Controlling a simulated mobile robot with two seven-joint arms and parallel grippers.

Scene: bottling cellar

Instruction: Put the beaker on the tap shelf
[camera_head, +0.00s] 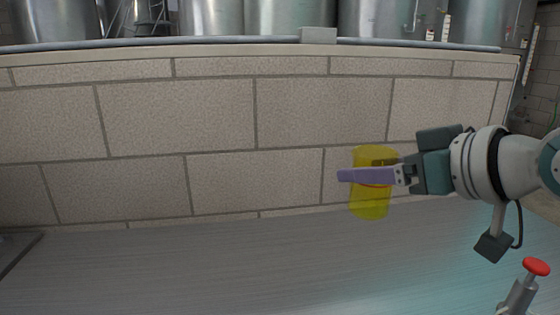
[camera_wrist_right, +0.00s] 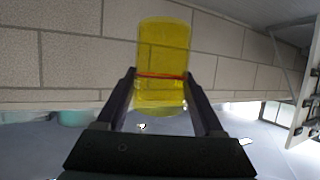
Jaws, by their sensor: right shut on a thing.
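The beaker (camera_head: 371,207) is a see-through yellow cup with a thin red line around it. My right gripper (camera_head: 372,175) is shut on it, with a purple finger across its side. In the head view the beaker is upright in front of the tiled wall, low over the grey metal surface; I cannot tell whether it touches it. In the right wrist view the beaker (camera_wrist_right: 162,52) sits between the two dark fingers of the right gripper (camera_wrist_right: 160,82). My left gripper is not in view. I cannot make out the tap shelf for certain.
The brushed grey metal surface (camera_head: 200,270) is broad and mostly clear. A red-topped metal fitting (camera_head: 536,267) stands at the lower right. A dark flat edge (camera_head: 15,248) shows at the far left. Steel tanks (camera_head: 290,18) stand behind the tiled wall (camera_head: 200,120).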

